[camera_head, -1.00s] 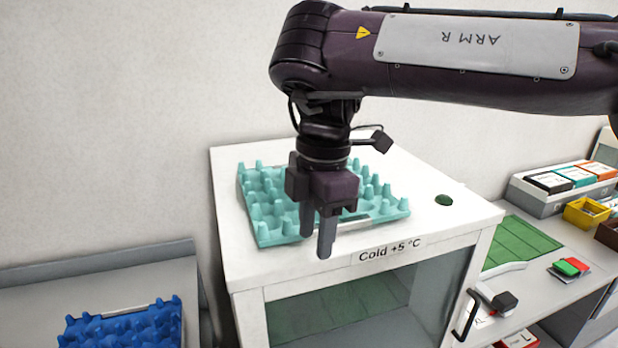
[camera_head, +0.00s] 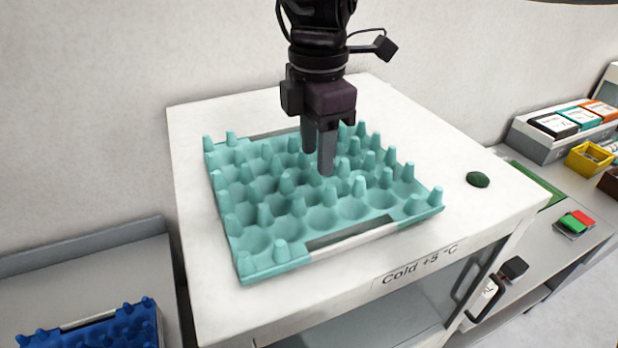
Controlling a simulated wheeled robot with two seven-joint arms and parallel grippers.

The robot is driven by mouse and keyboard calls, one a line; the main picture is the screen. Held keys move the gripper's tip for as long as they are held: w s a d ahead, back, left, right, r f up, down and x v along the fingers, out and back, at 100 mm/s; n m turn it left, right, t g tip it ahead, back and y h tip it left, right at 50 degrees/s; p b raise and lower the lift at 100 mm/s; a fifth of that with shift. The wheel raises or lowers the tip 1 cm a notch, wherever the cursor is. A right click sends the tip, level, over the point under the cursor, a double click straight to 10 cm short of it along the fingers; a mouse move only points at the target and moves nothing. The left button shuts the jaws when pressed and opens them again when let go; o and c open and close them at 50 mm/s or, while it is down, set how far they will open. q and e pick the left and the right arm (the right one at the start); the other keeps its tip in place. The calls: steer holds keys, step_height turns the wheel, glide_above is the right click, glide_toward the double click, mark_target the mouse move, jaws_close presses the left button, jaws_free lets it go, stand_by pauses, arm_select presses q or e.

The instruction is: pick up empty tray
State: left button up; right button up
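An empty teal egg tray (camera_head: 326,218) lies flat on top of a white cabinet labelled "Cold +5 °C". Its cups hold no eggs. My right gripper (camera_head: 318,165) points down over the far middle part of the tray. Its two dark fingers show one partly behind the other, with a small gap between them, and nothing is seen held. Whether the fingertips touch the tray cannot be told. My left gripper is not in view.
The white cabinet top (camera_head: 190,150) has bare room around the tray, with a dark green knob (camera_head: 478,180) at right. A blue egg tray (camera_head: 100,335) sits lower left. A yellow bin (camera_head: 588,158) and boxes stand on the right counter.

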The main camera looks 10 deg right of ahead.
steer(key=shift+w+f+p, duration=0.15)
steer(key=shift+f, duration=0.5)
steer(key=shift+w+f+p, duration=0.15)
steer(key=shift+f, duration=0.45)
steer(key=f, duration=0.2)
steer(key=shift+w+d+f, duration=0.1)
steer(key=shift+w+f, duration=0.1)
steer(key=shift+f, duration=0.1)
steer(key=shift+s, duration=0.1)
steer(key=shift+c, duration=2.6)
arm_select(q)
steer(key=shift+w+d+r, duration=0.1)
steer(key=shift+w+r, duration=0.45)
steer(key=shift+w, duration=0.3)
arm_select(e)
jaws_close()
